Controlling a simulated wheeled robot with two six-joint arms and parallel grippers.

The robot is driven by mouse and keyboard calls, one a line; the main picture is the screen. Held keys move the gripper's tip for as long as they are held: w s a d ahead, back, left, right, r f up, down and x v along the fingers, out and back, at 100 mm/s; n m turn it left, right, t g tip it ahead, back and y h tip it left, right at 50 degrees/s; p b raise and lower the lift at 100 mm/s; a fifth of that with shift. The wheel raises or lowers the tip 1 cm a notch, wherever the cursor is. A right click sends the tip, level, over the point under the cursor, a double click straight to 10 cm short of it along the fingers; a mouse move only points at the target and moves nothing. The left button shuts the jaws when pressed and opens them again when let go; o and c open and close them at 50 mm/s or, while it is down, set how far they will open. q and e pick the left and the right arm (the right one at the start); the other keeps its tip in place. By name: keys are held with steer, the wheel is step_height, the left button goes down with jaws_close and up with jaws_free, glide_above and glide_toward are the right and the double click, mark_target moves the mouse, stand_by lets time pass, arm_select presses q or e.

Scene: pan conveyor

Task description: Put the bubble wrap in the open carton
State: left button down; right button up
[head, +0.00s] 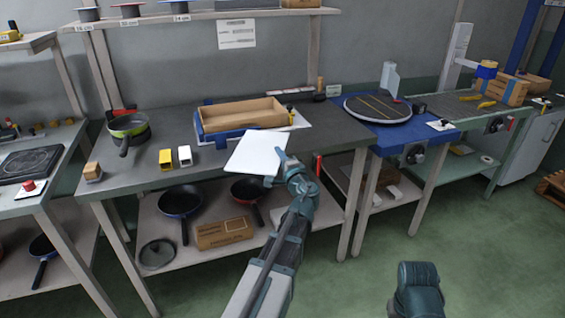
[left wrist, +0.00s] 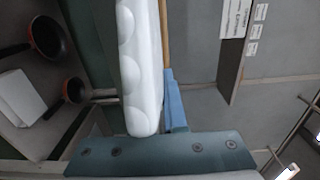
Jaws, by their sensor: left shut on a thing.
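The bubble wrap (head: 258,153) is a white, flat sheet in the head view. My left gripper (head: 276,178) is shut on its near right corner and holds it up in front of the bench's front edge. In the left wrist view the bubble wrap (left wrist: 137,70) is seen edge-on with rounded bumps, rising from the jaw. The open carton (head: 243,113) is a shallow tan box in a blue holder on the bench, just behind the sheet. The sheet covers a little of the holder's front. My right gripper is not seen; only a teal part of my right arm shows at the bottom.
A green pan (head: 128,126) stands on the left of the bench (head: 140,178), with yellow and white blocks (head: 166,158) nearer. A dark round turntable (head: 377,108) sits on the blue section at right. Pans and a cardboard box (head: 223,232) lie on the lower shelf.

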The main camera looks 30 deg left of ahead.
arm_select(q)
steer(key=shift+w+a+f, duration=0.15)
steer(key=shift+w, duration=0.9)
steer(key=f+b, duration=0.3)
steer(key=shift+s+f, duration=0.2)
steer(key=shift+s, duration=0.1)
steer(key=shift+f+b, duration=0.1)
steer(key=shift+b, duration=0.2)
steer(key=shift+f, duration=0.15)
steer(key=c, duration=1)
jaws_free()
steer(key=shift+r, duration=0.2)
steer(key=v, duration=1.2)
